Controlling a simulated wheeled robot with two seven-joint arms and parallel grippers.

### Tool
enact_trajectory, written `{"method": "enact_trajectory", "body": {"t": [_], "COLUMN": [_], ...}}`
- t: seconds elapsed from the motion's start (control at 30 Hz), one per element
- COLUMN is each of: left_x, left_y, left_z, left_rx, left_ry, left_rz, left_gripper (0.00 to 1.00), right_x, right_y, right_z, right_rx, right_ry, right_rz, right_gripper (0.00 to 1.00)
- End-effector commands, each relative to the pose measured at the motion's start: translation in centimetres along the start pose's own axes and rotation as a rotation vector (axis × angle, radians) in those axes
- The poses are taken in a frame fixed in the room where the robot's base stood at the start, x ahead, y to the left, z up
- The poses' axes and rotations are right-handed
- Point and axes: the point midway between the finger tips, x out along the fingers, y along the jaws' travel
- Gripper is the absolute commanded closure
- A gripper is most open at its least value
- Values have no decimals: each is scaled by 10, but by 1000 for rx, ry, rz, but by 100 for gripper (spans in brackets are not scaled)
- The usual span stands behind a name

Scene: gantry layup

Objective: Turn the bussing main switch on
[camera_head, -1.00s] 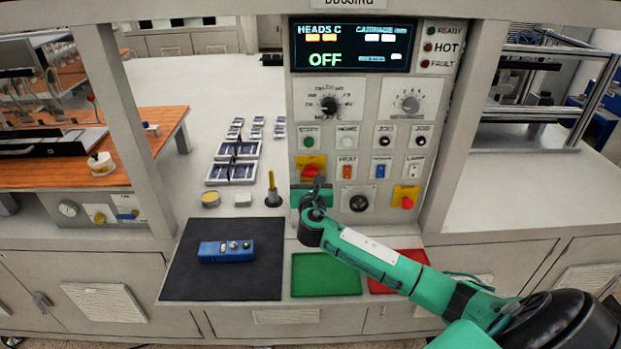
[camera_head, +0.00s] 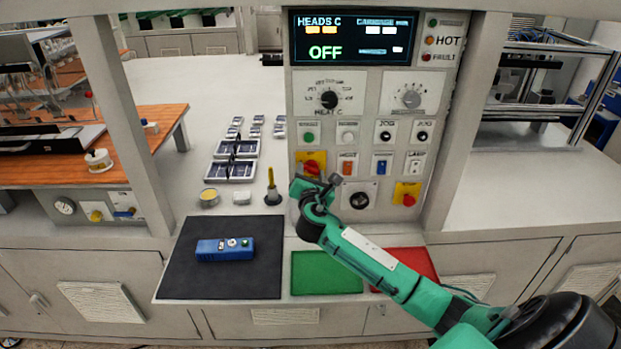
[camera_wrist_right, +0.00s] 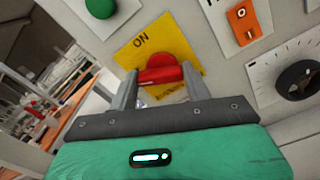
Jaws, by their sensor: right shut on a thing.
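The main switch is a red rotary knob (camera_wrist_right: 162,71) on a yellow plate (camera_wrist_right: 188,51), seen in the right wrist view. The word ON is readable at the plate's upper left; the lower lettering is partly hidden. The switch's yellow plate also shows in the head view (camera_head: 301,158), partly behind my gripper. My right gripper (camera_wrist_right: 160,80) is shut on the red knob, one finger on each side. In the head view my right gripper (camera_head: 313,180) is tilted against the panel. The panel display (camera_head: 352,39) reads OFF in green. My left gripper is not in view.
Another yellow plate with a red button (camera_head: 408,200) sits to the right. A black dial (camera_head: 360,196) and several buttons are close by. A yellow-tipped tool (camera_head: 272,180) stands left of the panel. A blue device (camera_head: 225,249) lies on the black mat (camera_head: 185,279).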

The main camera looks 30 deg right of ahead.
Motion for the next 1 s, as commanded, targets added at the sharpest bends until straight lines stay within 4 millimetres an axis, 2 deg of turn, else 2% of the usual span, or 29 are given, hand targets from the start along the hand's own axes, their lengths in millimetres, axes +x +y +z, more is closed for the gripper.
{"method": "enact_trajectory", "body": {"t": [0.1, 1.0], "left_x": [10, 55], "left_y": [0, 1], "left_z": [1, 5], "left_rx": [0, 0], "left_ry": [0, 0], "left_rz": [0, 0], "left_gripper": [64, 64], "right_x": [0, 0], "right_y": [-2, -3], "right_z": [-2, 0], "right_rx": [113, 930], "right_ry": [0, -1], "right_rz": [-1, -1], "right_gripper": [74, 74]}}
